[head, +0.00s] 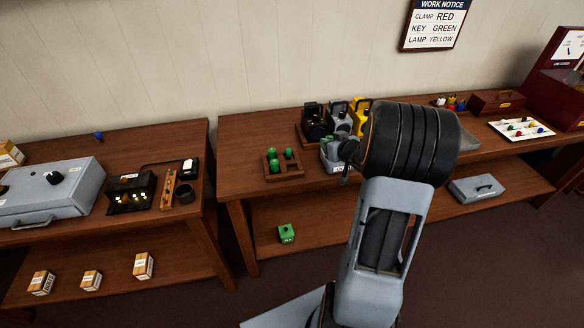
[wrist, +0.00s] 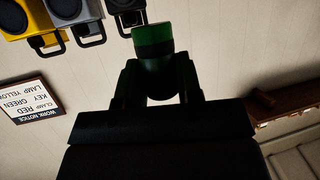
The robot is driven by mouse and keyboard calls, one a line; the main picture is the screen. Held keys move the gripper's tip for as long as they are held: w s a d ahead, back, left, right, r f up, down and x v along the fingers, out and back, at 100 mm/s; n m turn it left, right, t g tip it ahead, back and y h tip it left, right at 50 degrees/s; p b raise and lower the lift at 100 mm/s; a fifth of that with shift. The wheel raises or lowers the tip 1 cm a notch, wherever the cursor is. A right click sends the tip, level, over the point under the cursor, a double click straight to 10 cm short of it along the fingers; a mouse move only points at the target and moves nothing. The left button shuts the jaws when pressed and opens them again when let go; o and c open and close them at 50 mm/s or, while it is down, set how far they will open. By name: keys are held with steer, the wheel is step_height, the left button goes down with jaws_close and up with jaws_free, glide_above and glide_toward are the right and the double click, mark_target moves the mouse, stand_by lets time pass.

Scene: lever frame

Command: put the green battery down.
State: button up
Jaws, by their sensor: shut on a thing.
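In the wrist view my gripper (wrist: 160,82) is shut on a green battery (wrist: 152,42), a dark green cylinder with a lighter green end, which sticks out beyond the fingers. The wall is behind it in that view, and I see no surface touching it. In the head view my arm hides most of the gripper and the held battery. A wooden rack (head: 285,171) with a few green cylinders (head: 272,154) stands on the middle table, left of my arm.
A green box (head: 287,233) sits on the lower shelf. A grey case (head: 52,190) is on the left table. Bare tabletop (head: 238,165) lies left of the rack.

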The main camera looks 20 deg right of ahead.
steer(key=w+a+f, duration=0.3)
steer(key=a+f, duration=0.1)
steer(key=w+a+f, duration=0.3)
steer(key=w+a, duration=0.1)
steer(key=shift+w+a+f, duration=0.3)
steer(key=shift+f, duration=0.1)
steer(key=shift+w+a+f, duration=0.15)
steer(key=shift+w+f, duration=0.05)
steer(key=shift+f, duration=0.15)
steer(key=f, duration=0.3)
steer(key=shift+w+a, duration=0.3)
steer(key=shift+a, duration=0.05)
steer(key=shift+f, duration=0.3)
steer(key=shift+f, duration=0.25)
steer(key=o, duration=0.9)
steer(key=shift+o, duration=0.2)
steer(key=shift+r+p, duration=0.2)
steer(key=shift+p, duration=0.1)
